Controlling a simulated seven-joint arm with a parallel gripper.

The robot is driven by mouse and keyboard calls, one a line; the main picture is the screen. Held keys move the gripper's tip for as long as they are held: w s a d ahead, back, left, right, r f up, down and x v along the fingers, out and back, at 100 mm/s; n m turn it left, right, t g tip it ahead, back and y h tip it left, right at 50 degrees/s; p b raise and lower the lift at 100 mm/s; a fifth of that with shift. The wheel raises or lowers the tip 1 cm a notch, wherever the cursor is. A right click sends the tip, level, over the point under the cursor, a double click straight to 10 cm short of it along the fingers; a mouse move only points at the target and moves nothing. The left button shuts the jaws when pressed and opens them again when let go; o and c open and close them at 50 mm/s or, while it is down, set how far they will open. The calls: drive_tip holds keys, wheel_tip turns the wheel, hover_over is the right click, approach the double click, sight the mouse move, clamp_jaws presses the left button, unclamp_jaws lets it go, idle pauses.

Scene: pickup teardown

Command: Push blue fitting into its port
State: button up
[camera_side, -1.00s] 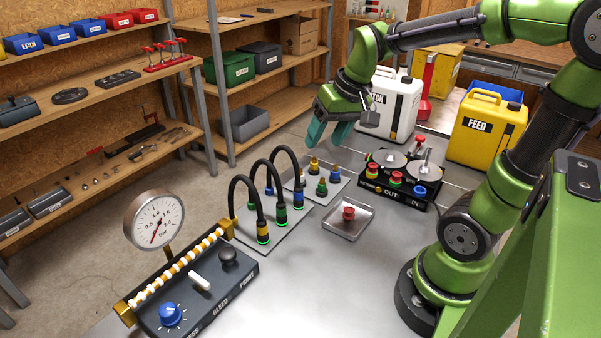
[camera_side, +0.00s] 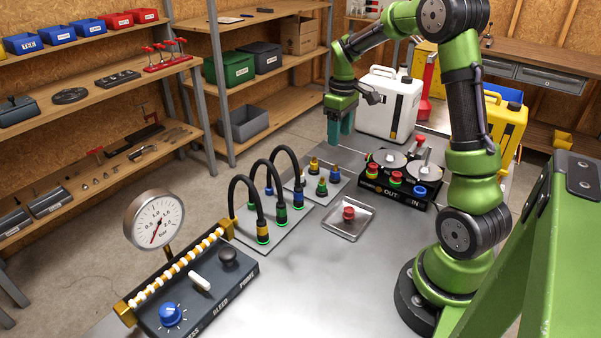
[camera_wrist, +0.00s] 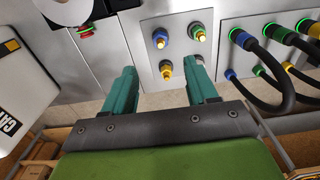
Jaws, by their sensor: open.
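Three black hoses stand in arches on a plate (camera_side: 272,240). The blue hose fitting (camera_side: 297,198) is at the far hose's right end, with a green-lit ring at its base; it also shows in the wrist view (camera_wrist: 237,37). A second plate (camera_side: 303,187) behind carries short coloured posts, including a blue one (camera_side: 335,173). My gripper (camera_side: 340,138) is open and empty, pointing down above and behind that second plate. In the wrist view its fingers stand apart and the right one partly hides a post. I cannot tell which part is the named port.
A black block (camera_side: 400,197) with a blue cap (camera_side: 420,191) at IN stands right of the posts. A tray (camera_side: 362,226) holding a red part is in front. The control box (camera_side: 225,285) and gauge (camera_side: 154,220) are at front left. A white can (camera_side: 385,90) stands behind.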

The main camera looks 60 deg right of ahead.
sight(337, 171)
wheel_tip(337, 171, down, 12)
drive_tip(key=shift+f, duration=0.15)
idle(0.4)
clamp_jaws()
idle(0.4)
drive_tip(key=shift+r, duration=0.35)
drive_tip(key=shift+r, duration=0.65)
drive_tip(key=shift+r, duration=0.15)
drive_tip(key=shift+r, duration=1.9)
